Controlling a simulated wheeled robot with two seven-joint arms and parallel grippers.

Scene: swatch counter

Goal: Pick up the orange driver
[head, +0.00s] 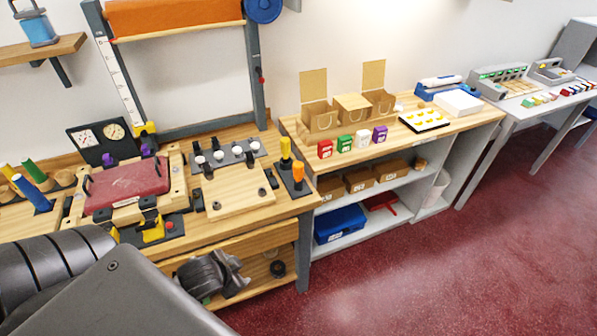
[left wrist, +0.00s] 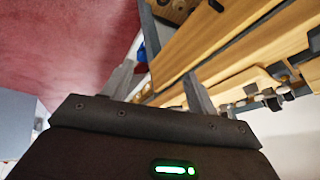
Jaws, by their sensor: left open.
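The orange driver (head: 298,173) stands upright in a dark holder at the right front corner of the wooden workbench in the head view. A yellow-handled driver (head: 285,147) stands just behind it. My left gripper (head: 238,272) is in front of the bench's lower shelf, below and to the left of the orange driver and apart from it. In the left wrist view its two fingers (left wrist: 160,80) are spread with nothing visible between them. I cannot make out the orange driver in that view. My right gripper is not in view.
The workbench holds a red plate in a wooden fixture (head: 125,188), a wooden board (head: 238,193) and a rack of white-topped pieces (head: 228,155). Right of it, shelving (head: 455,128) carries paper bags and coloured boxes. The red floor (head: 430,260) at the right is clear.

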